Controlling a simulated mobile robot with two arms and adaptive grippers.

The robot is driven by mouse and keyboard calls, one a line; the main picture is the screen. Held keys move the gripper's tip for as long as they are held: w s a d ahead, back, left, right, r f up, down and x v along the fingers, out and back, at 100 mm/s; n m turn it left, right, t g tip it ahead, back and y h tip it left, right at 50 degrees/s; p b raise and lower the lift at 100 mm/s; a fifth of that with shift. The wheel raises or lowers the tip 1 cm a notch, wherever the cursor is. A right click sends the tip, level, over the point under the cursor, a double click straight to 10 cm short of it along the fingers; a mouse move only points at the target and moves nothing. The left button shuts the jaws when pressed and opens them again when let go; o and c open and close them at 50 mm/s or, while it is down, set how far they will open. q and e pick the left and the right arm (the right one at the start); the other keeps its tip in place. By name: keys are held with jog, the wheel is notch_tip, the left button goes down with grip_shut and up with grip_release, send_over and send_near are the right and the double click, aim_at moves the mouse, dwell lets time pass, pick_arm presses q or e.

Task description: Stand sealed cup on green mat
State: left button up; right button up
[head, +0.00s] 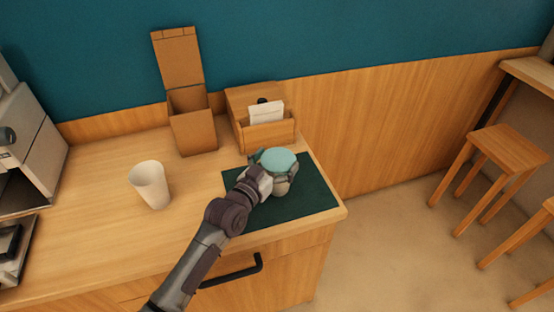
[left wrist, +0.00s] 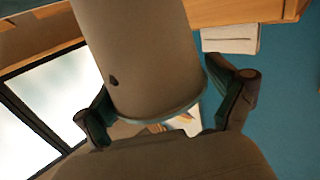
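The sealed cup, pale with a teal lid (head: 279,160), is over the dark green mat (head: 312,198) at the counter's right end. It looks upright in the head view. I cannot tell whether its base touches the mat. My left gripper (head: 274,176) has its fingers on both sides of the cup and is shut on it. In the left wrist view the cup's grey-brown wall (left wrist: 140,60) fills the space between the fingers of the left gripper (left wrist: 165,95). My right gripper is in neither view.
An open white cup (head: 150,187) stands on the counter left of the mat. A tall open wooden box (head: 193,132) and a wooden holder with white cards (head: 266,132) stand behind. A machine (head: 30,145) is at far left. Counter between the white cup and mat is clear.

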pick_arm(q)
jog(key=shift+r, duration=0.15)
jog(key=b+v, duration=0.1)
jog(key=v, duration=1.1)
dwell(0.4)
